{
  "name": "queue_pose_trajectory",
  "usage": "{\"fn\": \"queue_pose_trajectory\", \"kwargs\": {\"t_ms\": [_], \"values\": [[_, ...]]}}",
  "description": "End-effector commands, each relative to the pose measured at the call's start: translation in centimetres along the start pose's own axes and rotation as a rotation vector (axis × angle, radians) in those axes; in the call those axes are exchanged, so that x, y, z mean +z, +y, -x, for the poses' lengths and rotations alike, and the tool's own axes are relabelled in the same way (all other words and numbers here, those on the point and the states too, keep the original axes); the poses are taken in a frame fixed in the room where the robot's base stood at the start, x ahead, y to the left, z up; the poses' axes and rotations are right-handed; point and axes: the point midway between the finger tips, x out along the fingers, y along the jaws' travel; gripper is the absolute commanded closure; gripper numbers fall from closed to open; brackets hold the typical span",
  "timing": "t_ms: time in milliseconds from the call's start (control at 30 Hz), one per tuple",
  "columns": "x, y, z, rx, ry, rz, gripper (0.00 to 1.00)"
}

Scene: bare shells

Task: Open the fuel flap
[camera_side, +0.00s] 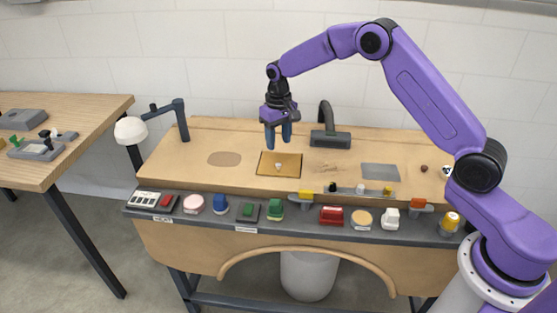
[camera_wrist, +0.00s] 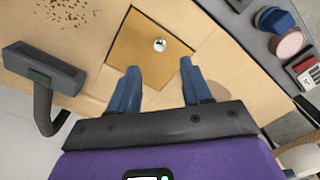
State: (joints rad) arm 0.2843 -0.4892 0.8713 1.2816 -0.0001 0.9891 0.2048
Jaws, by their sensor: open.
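The fuel flap appears to be the square golden-brown panel (camera_side: 290,162) lying flat in the wooden worktop. It also shows in the wrist view (camera_wrist: 134,48). A small pale round knob (camera_side: 278,167) stands on it; from above the knob (camera_wrist: 159,45) looks silvery. The panel looks closed, level with the worktop. My gripper (camera_side: 278,147) points down above the panel, apart from it. Its two blue fingers are spread wide and empty, and in the wrist view the gap between the fingertips (camera_wrist: 160,66) lies just below the knob.
A dark bracket-like fixture (camera_side: 330,139) stands right of the panel, near the back edge. A lamp with a white shade (camera_side: 130,130) is at the left. Several coloured buttons and handles line the dark front strip (camera_side: 300,228). The worktop around the panel is mostly clear.

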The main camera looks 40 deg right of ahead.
Motion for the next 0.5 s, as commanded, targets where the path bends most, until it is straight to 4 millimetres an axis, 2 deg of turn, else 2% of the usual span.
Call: {"fn": "queue_pose_trajectory", "kwargs": {"t_ms": [200, 500], "values": [[0.1, 0.0, -4.2, 0.001, -0.003, 0.000, 0.52], [0.0, 0.0, -7.7, 0.000, 0.000, 0.000, 0.52]]}}
